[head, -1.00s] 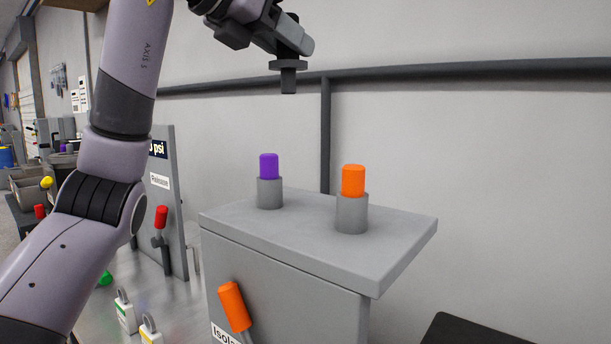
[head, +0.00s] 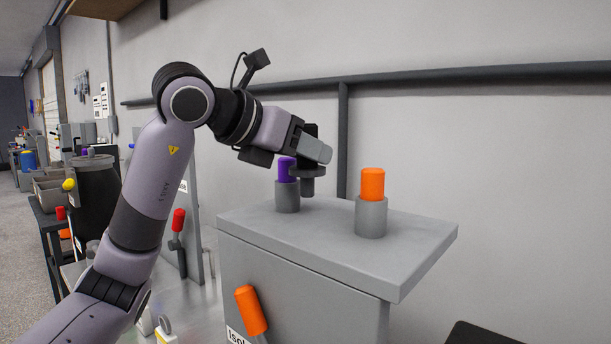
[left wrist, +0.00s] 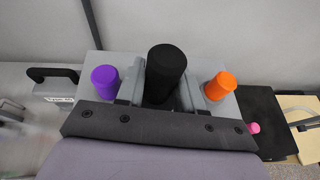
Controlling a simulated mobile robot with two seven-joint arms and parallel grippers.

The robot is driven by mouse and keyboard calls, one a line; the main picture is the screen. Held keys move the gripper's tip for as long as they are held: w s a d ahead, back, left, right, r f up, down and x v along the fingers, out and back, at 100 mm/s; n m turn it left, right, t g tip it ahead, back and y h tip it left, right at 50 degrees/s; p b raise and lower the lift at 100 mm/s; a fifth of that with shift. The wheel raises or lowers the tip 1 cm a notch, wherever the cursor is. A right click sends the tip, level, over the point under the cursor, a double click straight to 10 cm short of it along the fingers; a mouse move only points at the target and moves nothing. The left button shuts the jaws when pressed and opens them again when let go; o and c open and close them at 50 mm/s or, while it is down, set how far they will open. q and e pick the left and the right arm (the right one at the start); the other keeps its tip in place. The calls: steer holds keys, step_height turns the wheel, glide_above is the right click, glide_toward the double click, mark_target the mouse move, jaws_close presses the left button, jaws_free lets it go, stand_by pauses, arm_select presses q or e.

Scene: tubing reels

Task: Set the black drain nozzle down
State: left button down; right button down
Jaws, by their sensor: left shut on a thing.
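My left gripper (head: 314,148) is shut on the black drain nozzle (head: 307,186), held upright with its flange and narrow end below the fingers. In the left wrist view, the nozzle's round black top (left wrist: 167,62) sits between the two grey fingers. The nozzle is over the grey cabinet top (head: 330,232), between a purple-capped post (head: 287,196) and an orange-capped post (head: 371,216). In the head view it overlaps the purple post's right edge. I cannot tell whether its lower end touches the surface. My right gripper is not in view.
The purple (left wrist: 104,80) and orange (left wrist: 220,86) caps stand close on either side of the fingers. An orange handle (head: 251,310) sticks out of the cabinet front. A wall rail (head: 450,76) runs behind. The cabinet top's front right is clear.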

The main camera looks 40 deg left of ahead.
mark_target(293, 170)
arm_select(q)
steer(key=shift+f, duration=1.75)
steer(key=shift+f+b, duration=0.2)
steer(key=shift+b, duration=0.2)
steer(key=c, duration=0.7)
jaws_free()
